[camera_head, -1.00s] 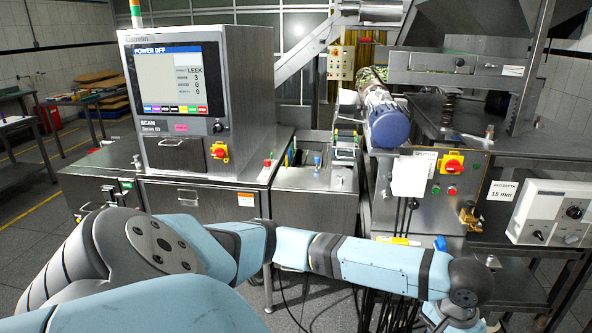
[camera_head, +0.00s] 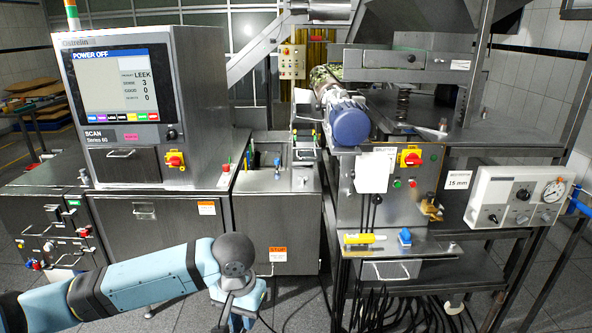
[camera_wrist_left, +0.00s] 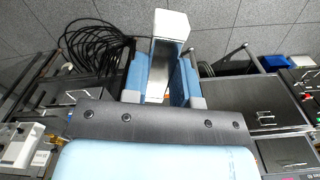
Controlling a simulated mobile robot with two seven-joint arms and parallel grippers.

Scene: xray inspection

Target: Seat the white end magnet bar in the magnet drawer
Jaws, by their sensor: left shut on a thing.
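My left gripper (camera_head: 240,300) hangs low in front of the centre cabinet in the head view, its blue fingers partly hidden by my own wrist. In the left wrist view, the left gripper (camera_wrist_left: 162,80) is shut on a grey metal bar with a white end block, the white end magnet bar (camera_wrist_left: 171,24). The white end sticks out beyond the blue fingers. The bar is held clear of the machines, above the floor. I cannot tell which front is the magnet drawer; a handled panel (camera_head: 392,270) sits low on the splitter stand. My right gripper is not in view.
The scanner cabinet (camera_head: 150,100) with its screen stands at left. A yellow tool (camera_head: 365,239) and a blue item (camera_head: 404,236) lie on the splitter stand's ledge. Black cables (camera_head: 390,312) hang to the floor below. A white control box (camera_head: 520,197) is at right.

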